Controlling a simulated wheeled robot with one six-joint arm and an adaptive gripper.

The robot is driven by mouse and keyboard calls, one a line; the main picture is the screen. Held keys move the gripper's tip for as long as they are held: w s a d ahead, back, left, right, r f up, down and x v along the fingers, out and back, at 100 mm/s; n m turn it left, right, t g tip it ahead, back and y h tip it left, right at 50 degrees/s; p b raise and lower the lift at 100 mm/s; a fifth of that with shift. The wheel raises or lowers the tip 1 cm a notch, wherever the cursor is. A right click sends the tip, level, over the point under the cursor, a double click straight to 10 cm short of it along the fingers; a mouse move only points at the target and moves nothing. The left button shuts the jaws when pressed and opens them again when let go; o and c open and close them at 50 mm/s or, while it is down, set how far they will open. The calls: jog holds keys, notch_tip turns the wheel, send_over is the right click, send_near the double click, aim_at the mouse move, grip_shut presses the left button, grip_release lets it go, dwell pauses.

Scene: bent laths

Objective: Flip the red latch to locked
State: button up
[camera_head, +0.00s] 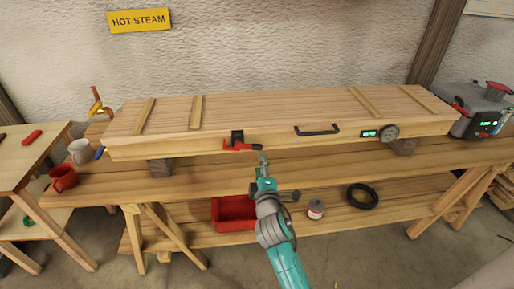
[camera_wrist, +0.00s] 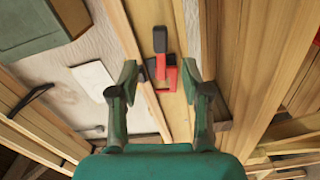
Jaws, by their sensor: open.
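The red latch (camera_head: 241,147) sits on the front face of a long wooden steam box (camera_head: 285,110), with a black bracket (camera_head: 237,136) behind it. In the head view its red arm lies roughly level, reaching right from the bracket. My gripper (camera_head: 263,158) is just right of and slightly below the latch, in front of the box. In the wrist view the red latch (camera_wrist: 169,78) shows ahead, between the two fingers of my open, empty gripper (camera_wrist: 162,72). I see no clear contact with the latch.
The box has a black handle (camera_head: 316,131) and a round gauge (camera_head: 389,132) to the right. The wooden bench (camera_head: 310,168) runs beneath it. A red tray (camera_head: 233,214), a small tin (camera_head: 316,209) and a black ring (camera_head: 362,195) are below. Mugs stand at left.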

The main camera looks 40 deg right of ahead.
aim_at(257, 149)
jog(key=x, duration=1)
grip_shut()
